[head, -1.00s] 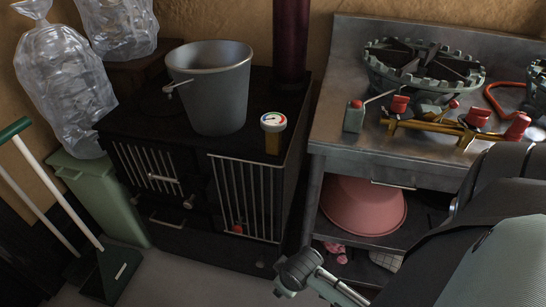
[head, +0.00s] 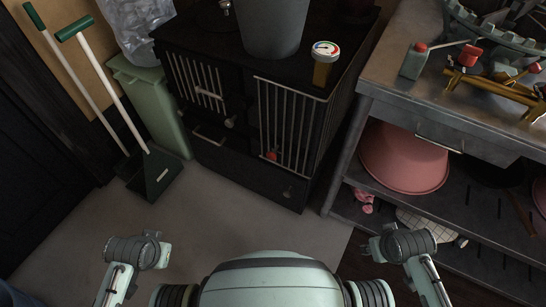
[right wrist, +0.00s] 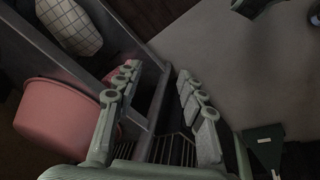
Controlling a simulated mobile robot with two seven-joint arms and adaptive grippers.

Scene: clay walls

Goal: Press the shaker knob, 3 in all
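The black stove (head: 242,151) stands ahead in the head view, with barred doors and several knobs and handles. A small red knob (head: 271,156) shows low on its right barred door, and a small dark knob (head: 288,193) is lower on the front. I cannot tell which knob is the shaker knob. My right gripper (right wrist: 158,72) is open and empty in the right wrist view, its fingers apart, with stove bars beyond them. My left arm's end (head: 138,251) is at the bottom left, apart from the stove; its fingers are not clear.
A gauge (head: 325,51) and a grey bucket (head: 273,25) stand on the stove. A metal bench (head: 420,110) is on the right, with a pink tub (head: 403,160) below. A green bin (head: 153,115) and dustpan (head: 155,174) stand left. Floor before the stove is clear.

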